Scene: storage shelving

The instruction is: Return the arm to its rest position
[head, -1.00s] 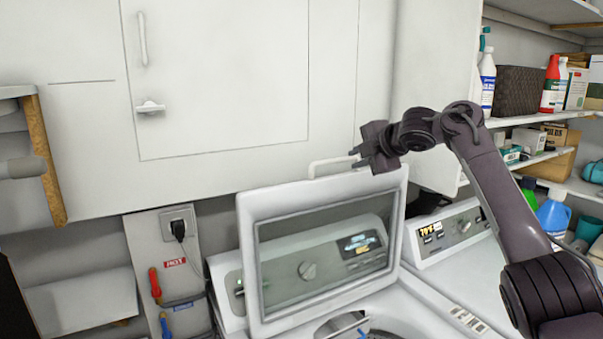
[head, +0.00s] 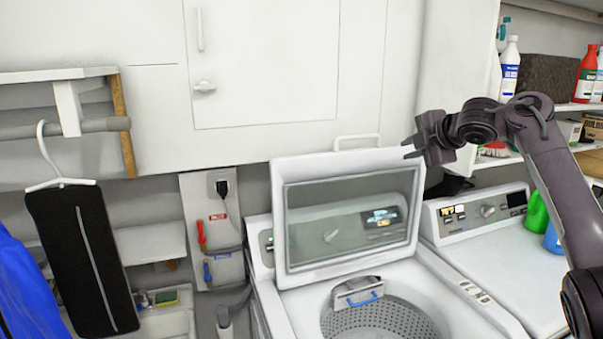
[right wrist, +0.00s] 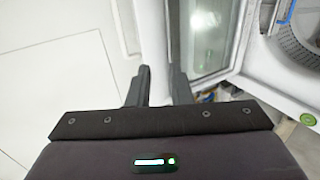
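My right gripper (head: 408,148) is raised at the upper right corner of the washer's open lid (head: 350,222) in the head view. The white lid stands upright with a glass panel. A small gap or contact between gripper and lid cannot be told. My right arm reaches in from the right edge, bent at the elbow. My left gripper is not in view.
The open washer (head: 480,315) shows its drum. A second machine (head: 470,225) stands at right, below shelves with bottles (head: 510,70). A white cabinet (head: 270,60) fills the back wall. A black garment (head: 85,260) hangs from a rail at left.

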